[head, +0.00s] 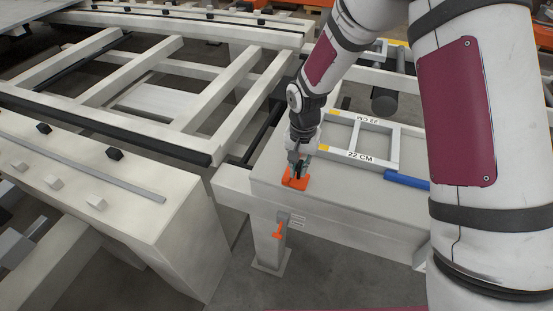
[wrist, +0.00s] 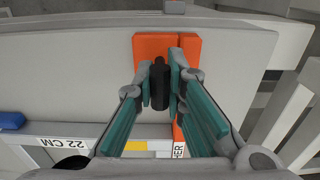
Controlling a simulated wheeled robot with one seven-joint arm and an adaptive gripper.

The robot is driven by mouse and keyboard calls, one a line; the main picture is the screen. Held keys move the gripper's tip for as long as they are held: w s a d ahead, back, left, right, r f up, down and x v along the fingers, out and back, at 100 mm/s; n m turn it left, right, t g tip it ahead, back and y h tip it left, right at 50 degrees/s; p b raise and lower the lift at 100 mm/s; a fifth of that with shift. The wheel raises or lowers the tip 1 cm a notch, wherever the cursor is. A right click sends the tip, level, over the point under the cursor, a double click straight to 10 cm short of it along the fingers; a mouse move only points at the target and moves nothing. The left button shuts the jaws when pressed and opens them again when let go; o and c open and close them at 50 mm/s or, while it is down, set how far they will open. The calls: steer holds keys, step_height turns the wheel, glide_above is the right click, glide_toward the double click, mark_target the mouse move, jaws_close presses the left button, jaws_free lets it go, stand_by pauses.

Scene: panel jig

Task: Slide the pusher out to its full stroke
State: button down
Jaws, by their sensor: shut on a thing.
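The pusher's orange block (head: 296,183) sits on the pale bench near its left end in the head view. In the wrist view the orange block (wrist: 150,46) carries a black upright handle (wrist: 160,88). A label ending in "HER" lies beside it, partly hidden by my finger. My gripper (head: 299,167) is above the block, pointing down. In the wrist view its teal-padded fingers (wrist: 164,80) are closed around the black handle. The handle's lower part is hidden.
A grey frame marked "22 CM" (head: 360,156) lies on the bench to the right, with a blue bar (head: 406,181) near it. An orange lever (head: 279,231) hangs on the bench's front side. A large white frame structure (head: 150,165) stands to the left across a gap.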

steer(key=s+d+p, duration=0.1)
steer(key=s+d, duration=0.1)
steer(key=d, duration=0.3)
steer(key=s+d+p, duration=0.1)
steer(key=s+d, duration=0.1)
steer(key=d, duration=0.4)
steer(key=s+d+p, duration=0.1)
steer(key=s+d, duration=0.1)
steer(key=d, duration=0.4)
steer(key=shift+s+d, duration=0.1)
steer(key=shift+s, duration=0.05)
steer(key=c, duration=1.6)
jaws_free()
steer(key=shift+c, duration=0.2)
step_height(320, 180, up, 12)
steer(key=shift+r, duration=0.1)
